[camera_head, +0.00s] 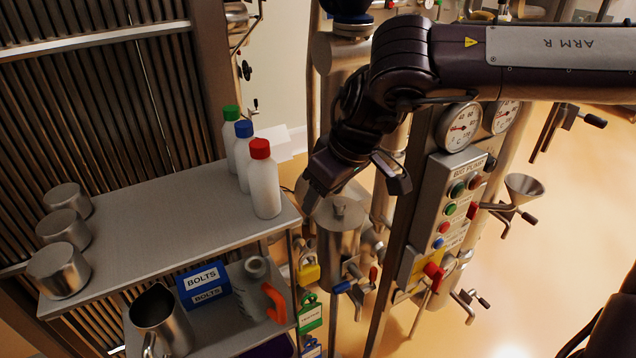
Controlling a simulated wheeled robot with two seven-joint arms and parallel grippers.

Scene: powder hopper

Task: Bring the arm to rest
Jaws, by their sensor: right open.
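My right arm (560,52), marked ARM R, reaches in from the upper right and bends down at its dark wrist. My right gripper (354,188) hangs below the wrist with its two fingers spread apart and nothing held between them. It is in front of a steel vessel with a round lid (340,213), to the right of the shelf. I cannot tell whether it touches the lid. My left gripper is not in view.
The steel shelf (165,220) holds three steel cups (66,222) and three white bottles (264,185). Below are a jug (160,318), a BOLTS box (203,284) and a grey container (258,290). A button panel (452,208), gauges (458,127) and a funnel (523,187) stand right.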

